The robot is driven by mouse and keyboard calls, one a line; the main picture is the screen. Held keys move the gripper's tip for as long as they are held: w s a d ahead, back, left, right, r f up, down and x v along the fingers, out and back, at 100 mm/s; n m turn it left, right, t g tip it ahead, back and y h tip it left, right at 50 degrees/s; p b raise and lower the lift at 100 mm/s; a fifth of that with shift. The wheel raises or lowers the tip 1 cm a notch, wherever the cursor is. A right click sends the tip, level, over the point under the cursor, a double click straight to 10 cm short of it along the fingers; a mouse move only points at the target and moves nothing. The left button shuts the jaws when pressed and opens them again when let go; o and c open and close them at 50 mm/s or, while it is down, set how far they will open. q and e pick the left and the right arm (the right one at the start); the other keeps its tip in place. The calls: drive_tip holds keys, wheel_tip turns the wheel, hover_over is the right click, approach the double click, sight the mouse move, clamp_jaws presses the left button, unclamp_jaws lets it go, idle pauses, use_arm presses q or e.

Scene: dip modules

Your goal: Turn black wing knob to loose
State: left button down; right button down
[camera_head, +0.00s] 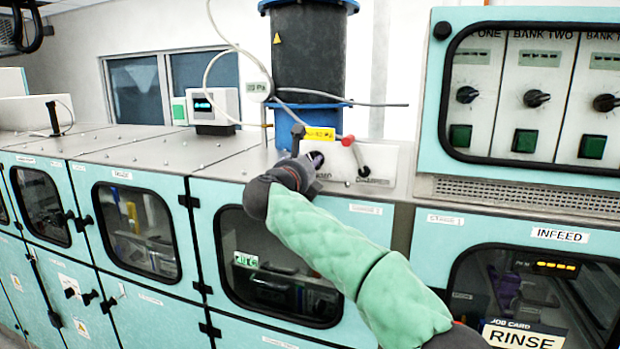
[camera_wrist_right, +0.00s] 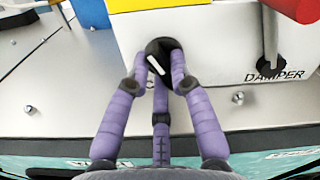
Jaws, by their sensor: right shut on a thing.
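The black wing knob (camera_wrist_right: 158,58) with a white mark sits on the front of a white box (camera_head: 345,163); it shows in the right wrist view. Its white mark slants from upper left to lower right. My right gripper (camera_wrist_right: 159,82) has purple fingers that are closed around the knob, one on each side and one from below. In the head view the right gripper (camera_head: 313,160) is at the white box, and its dark wrist hides the knob. The lettering near the knob is mostly covered by the fingers. My left gripper is in neither view.
A lever with a red end (camera_wrist_right: 297,10) stands right of the knob, above the DAMPER label (camera_wrist_right: 274,76). A blue and dark cylinder (camera_head: 308,50) rises behind the box. A control panel with black dials (camera_head: 536,98) is at the right. Teal cabinets (camera_head: 150,315) run below.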

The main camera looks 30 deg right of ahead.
drive_tip(key=m+b, duration=0.4)
drive_tip(key=m, duration=0.1)
drive_tip(key=shift+w+f+m, duration=0.1)
drive_tip(key=shift+f+m, duration=0.1)
drive_tip(key=shift+m, duration=0.1)
drive_tip(key=m+b, duration=0.2)
drive_tip(key=shift+a+r+m, duration=0.1)
drive_tip(key=shift+m, duration=0.2)
drive_tip(key=shift+r+m+b, duration=0.1)
drive_tip(key=shift+m+b, duration=0.8)
drive_tip(key=shift+m, duration=0.6)
drive_tip(key=c, duration=1.1)
unclamp_jaws()
drive_tip(key=shift+r, duration=0.1)
drive_tip(key=shift+r, duration=0.1)
drive_tip(key=v, duration=1.2)
